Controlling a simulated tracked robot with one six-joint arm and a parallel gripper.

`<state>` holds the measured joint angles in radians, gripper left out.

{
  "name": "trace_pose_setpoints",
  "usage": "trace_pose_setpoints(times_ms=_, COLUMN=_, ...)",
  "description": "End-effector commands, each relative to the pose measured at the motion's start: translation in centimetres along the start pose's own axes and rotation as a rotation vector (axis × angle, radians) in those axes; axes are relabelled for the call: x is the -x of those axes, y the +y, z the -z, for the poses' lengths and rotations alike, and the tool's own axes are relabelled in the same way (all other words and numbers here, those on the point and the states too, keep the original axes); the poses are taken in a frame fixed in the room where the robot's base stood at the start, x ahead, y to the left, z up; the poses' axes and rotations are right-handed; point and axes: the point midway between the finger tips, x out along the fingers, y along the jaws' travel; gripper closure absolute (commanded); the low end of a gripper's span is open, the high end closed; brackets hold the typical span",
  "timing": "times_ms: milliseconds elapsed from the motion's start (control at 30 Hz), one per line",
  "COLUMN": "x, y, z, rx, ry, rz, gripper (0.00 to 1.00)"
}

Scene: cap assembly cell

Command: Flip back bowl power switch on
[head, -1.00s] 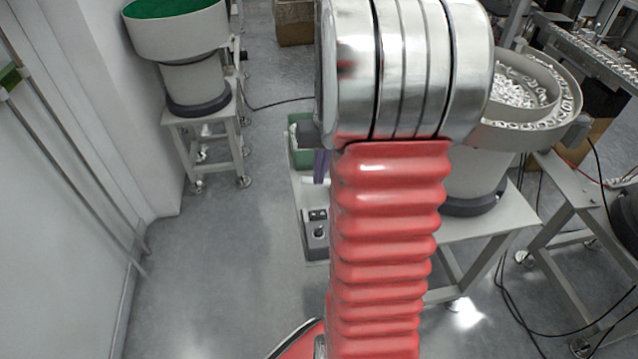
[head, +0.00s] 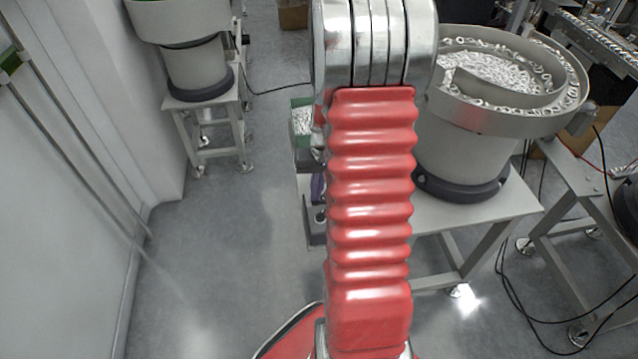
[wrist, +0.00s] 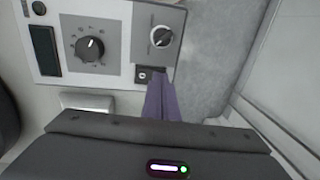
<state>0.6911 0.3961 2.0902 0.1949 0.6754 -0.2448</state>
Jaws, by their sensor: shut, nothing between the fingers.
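In the wrist view the grey control box (wrist: 117,20) carries a large dial (wrist: 90,48), a black-and-silver rotary knob (wrist: 160,37) and a small black switch (wrist: 143,75) at its lower corner. Which one is the power switch is not readable. My gripper (wrist: 160,80) has its purple fingers shut and empty. The tips are just beside the small switch; I cannot tell whether they touch it. In the head view my arm hides most of the gripper, and a bit of purple finger (head: 318,188) shows above the partly hidden control box (head: 316,230).
A bowl feeder (head: 470,150) full of small parts stands on a table (head: 490,215) right of my arm. A green bin (head: 300,103) sits left of my arm. Another bowl feeder (head: 195,68) stands farther left. The floor at left is clear; cables lie at right.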

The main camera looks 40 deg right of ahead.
Motion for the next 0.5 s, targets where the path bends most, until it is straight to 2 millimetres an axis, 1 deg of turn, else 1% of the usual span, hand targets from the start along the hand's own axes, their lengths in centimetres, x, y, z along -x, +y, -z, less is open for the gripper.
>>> trace_pose_setpoints(times_ms=500, x=-0.45, y=-0.07, z=0.00, rx=0.000, ry=0.000, rz=0.000, gripper=1.00)
